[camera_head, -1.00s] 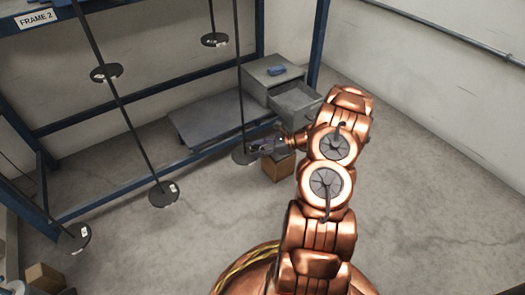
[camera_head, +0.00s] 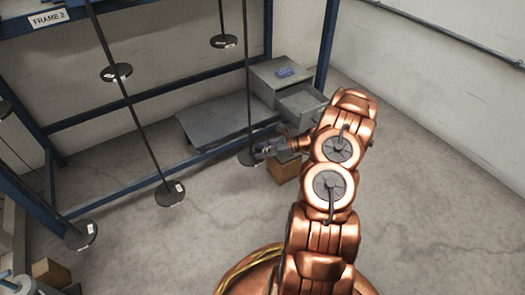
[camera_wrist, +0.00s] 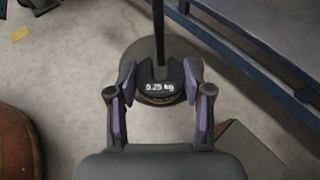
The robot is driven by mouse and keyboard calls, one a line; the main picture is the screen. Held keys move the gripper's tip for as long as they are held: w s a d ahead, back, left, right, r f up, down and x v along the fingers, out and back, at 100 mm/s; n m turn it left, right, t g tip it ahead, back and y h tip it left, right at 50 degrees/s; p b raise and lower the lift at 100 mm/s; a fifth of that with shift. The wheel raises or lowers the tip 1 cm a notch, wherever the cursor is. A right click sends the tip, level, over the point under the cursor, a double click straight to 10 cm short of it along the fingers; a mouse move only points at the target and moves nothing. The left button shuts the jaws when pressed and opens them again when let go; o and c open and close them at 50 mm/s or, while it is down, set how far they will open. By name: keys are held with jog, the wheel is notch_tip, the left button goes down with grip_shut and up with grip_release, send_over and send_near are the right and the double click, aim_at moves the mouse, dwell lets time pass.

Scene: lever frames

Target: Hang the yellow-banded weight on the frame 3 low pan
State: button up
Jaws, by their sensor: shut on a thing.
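In the wrist view my gripper (camera_wrist: 159,84) has its purple-padded fingers on both sides of a dark slotted weight (camera_wrist: 160,93) marked 5.25 kg, with a yellow band low on its side. The weight is over a round dark pan (camera_wrist: 134,58) on a thin rod. The rod lines up with the weight's slot; whether the weight rests on the pan is unclear. In the head view my gripper (camera_head: 268,150) is at the low pan (camera_head: 247,158), and the weight is too small to make out. No frame 3 label shows.
Other pans hang on rods to the left, one low (camera_head: 170,194) and one higher (camera_head: 116,72). A FRAME 2 sign (camera_head: 48,19) is at top left. A grey cabinet (camera_head: 278,77) with an open drawer (camera_head: 302,101) and a cardboard box (camera_head: 284,170) are near my gripper.

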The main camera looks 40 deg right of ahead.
jog(key=shift+w+a+p, duration=0.3)
jog(key=shift+w+a, duration=0.9)
dwell(1.0)
jog(key=shift+f, duration=0.45)
dwell(0.6)
jog(key=o, duration=1.3)
jog(key=shift+r, duration=0.1)
jog(key=shift+p+v, duration=1.4)
jog(key=shift+v, duration=0.7)
jog(key=shift+p+v, duration=0.8)
jog(key=shift+v, duration=0.6)
